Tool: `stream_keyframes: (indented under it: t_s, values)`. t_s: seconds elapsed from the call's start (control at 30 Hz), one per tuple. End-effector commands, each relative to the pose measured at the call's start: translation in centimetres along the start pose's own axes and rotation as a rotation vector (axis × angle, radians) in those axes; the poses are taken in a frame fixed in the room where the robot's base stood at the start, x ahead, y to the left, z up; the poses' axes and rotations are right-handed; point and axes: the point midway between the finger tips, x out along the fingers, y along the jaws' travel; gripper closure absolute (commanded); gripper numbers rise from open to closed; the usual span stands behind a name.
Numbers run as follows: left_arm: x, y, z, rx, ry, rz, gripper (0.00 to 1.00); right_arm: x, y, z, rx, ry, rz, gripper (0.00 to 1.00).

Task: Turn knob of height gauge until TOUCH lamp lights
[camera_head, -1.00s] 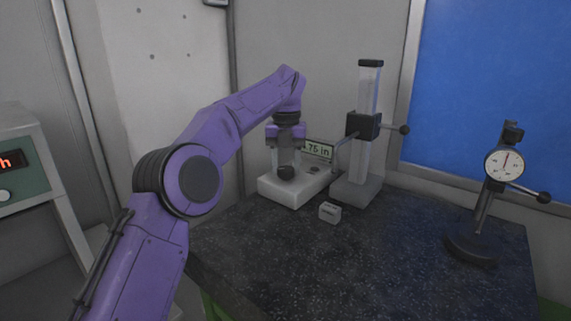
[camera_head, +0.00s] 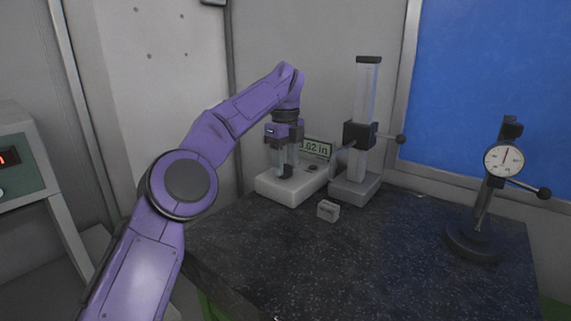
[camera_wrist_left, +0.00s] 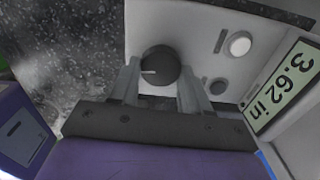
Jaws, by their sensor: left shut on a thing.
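My left gripper (camera_wrist_left: 160,82) is shut on the knob, one finger on each side. The head view shows the gripper (camera_head: 284,170) pointing down over the base. The display (camera_wrist_left: 284,92) reads 3.62 in. A pale round disc (camera_wrist_left: 239,44) and a dark one (camera_wrist_left: 218,87) are on the base; I cannot tell which is the TOUCH lamp.
A small grey block (camera_head: 328,210) lies on the dark speckled table (camera_head: 330,265) in front of the gauge. A dial indicator on a stand (camera_head: 503,161) is at the right. The middle of the table is clear. A cabinet with a red display (camera_head: 15,170) is at left.

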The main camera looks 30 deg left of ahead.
Motion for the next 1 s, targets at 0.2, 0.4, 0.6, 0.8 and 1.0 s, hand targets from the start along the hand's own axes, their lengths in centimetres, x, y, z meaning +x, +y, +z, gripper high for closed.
stream_keyframes:
  t_s: [0.2,0.4,0.6,0.8,1.0]
  values:
    - [0.4,0.0,0.1,-0.205,-0.002,0.004,0.83,0.6,-0.1,0.2,0.000,0.000,0.000,0.28]
    - [0.4,0.0,0.1,-0.377,-0.002,0.005,0.83,0.9,-0.1,0.4,0.000,0.000,0.000,0.28]
    - [0.5,0.0,0.2,-0.510,-0.003,0.007,0.83,1.2,-0.1,0.5,0.000,0.000,0.000,0.28]
    - [0.5,0.0,0.1,-0.596,-0.003,0.009,0.84,1.3,-0.1,0.6,0.000,0.000,0.000,0.28]
    - [0.5,0.0,0.1,-0.637,-0.003,0.009,0.84,1.4,-0.1,0.6,0.000,0.000,0.000,0.28]
